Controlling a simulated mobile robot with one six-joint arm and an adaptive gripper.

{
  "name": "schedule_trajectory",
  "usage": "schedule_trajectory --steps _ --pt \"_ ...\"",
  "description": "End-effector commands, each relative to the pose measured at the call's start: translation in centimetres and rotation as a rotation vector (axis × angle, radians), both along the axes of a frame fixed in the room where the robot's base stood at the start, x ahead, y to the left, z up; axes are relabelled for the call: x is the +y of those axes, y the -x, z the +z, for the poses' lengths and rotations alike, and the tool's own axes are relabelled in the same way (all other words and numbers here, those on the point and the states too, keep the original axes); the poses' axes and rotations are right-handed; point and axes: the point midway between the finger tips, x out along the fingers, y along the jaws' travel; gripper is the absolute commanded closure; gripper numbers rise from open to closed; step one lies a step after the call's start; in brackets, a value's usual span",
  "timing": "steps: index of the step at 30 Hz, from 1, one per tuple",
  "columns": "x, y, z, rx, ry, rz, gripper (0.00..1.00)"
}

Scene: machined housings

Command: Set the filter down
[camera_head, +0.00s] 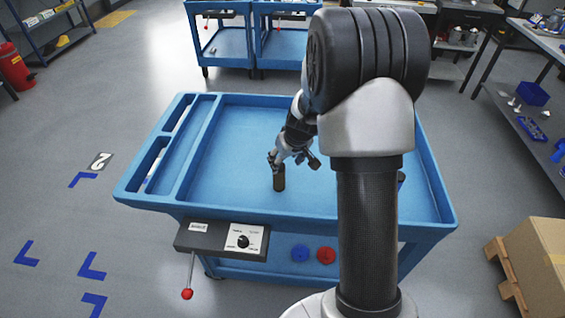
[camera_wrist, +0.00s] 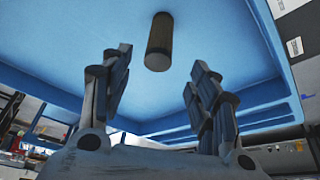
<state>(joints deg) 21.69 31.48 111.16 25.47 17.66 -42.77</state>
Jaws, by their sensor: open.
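The filter (camera_head: 279,178) is a dark cylinder that stands upright on the blue cart top (camera_head: 240,150), near its middle. In the wrist view the filter (camera_wrist: 159,42) shows beyond my fingertips, between their lines, with blue surface around it. My gripper (camera_head: 293,160) is open, just above and to the right of the filter in the head view. In the wrist view my gripper (camera_wrist: 161,62) has its two fingers spread wide, with a gap on either side of the filter. Nothing is held.
The cart has a raised rim and narrow side compartments (camera_head: 155,160) at left. A small dark object (camera_head: 401,177) shows partly behind my arm. A control box (camera_head: 222,238) with a red-knobbed lever hangs on the front. The cart top left of the filter is clear.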

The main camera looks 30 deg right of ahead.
Motion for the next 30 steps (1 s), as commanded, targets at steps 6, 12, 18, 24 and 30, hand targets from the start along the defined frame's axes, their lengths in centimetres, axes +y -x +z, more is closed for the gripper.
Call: schedule_trajectory --steps 6,12,18,24,30 --pt "0.4 0.8 2.3 -0.002 -0.002 0.004 0.45" --pt "4.7 3.1 8.5 -0.021 -0.018 0.036 0.45" --pt "11.0 10.0 16.1 -0.021 -0.036 0.070 0.45" --pt "15.1 18.9 20.2 -0.015 -0.030 0.075 0.45" --pt "16.6 26.3 21.2 -0.013 -0.011 0.054 0.45"
